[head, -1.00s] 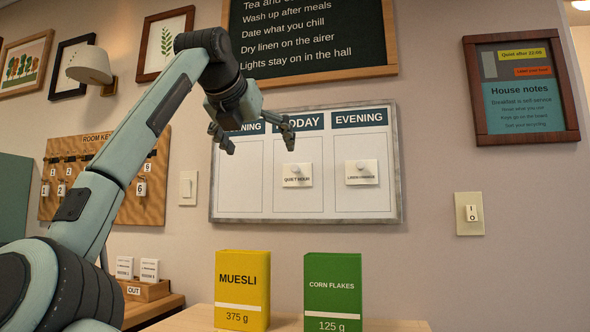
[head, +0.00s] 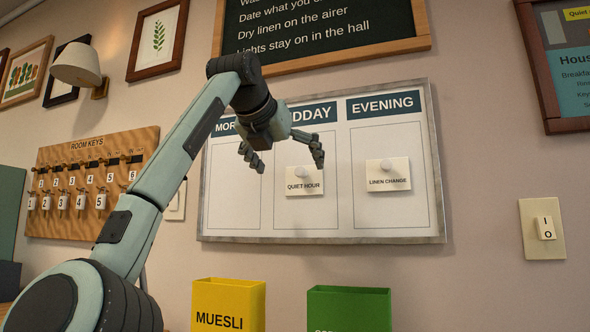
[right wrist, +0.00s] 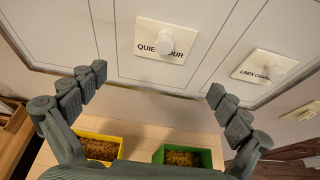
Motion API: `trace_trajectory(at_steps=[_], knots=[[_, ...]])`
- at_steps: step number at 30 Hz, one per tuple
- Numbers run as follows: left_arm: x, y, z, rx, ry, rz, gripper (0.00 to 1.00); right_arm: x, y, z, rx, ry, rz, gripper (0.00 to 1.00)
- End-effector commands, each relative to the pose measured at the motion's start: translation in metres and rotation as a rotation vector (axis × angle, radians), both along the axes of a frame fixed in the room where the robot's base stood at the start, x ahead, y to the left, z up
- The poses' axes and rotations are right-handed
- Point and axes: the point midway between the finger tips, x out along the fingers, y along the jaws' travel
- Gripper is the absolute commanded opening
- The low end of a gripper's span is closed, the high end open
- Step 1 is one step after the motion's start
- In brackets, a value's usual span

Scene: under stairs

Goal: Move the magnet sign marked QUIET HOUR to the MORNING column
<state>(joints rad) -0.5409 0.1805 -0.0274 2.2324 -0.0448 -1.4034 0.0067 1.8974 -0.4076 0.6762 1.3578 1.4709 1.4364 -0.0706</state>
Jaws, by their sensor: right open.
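The QUIET HOUR sign (head: 304,187), a white plate with a round knob, is on the MIDDAY column of the white board (head: 320,237). It also shows in the right wrist view (right wrist: 150,49). The MORNING column (head: 228,195) at the board's left is bare where visible; my arm partly hides its heading. My right gripper (head: 289,165) is open and empty, in front of the board at about the sign's upper edge. In the right wrist view its fingers (right wrist: 157,80) are spread, with the sign beyond and above the gap. My left gripper is out of view.
The LINEN CHANGE sign (head: 388,176) is on the EVENING column. A yellow MUESLI box (head: 229,306) and a green box (head: 348,310) stand below the board. A room key rack (head: 90,185) hangs left, and a light switch (head: 543,229) is right.

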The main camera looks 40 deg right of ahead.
Motion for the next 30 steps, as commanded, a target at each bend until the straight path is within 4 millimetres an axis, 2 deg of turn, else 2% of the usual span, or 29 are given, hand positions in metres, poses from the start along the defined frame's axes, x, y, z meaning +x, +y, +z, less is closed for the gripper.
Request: trace_trajectory(at_steps=[5,8,12,18,29,30], knots=[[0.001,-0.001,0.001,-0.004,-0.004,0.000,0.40,0.006,-0.011,-0.004,0.002,0.000,0.001,1.00],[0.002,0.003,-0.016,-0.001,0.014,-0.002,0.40,0.012,-0.023,-0.010,0.004,0.001,0.001,1.00],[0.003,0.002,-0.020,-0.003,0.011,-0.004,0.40,0.021,-0.042,-0.020,0.002,0.002,-0.002,1.00],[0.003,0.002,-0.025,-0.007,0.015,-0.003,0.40,0.030,-0.059,-0.027,0.000,0.002,-0.001,1.00],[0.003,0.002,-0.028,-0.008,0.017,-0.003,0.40,0.033,-0.064,-0.030,0.000,0.000,0.000,1.00],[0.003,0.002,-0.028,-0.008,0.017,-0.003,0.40,0.033,-0.064,-0.030,0.000,0.000,0.000,0.96]])
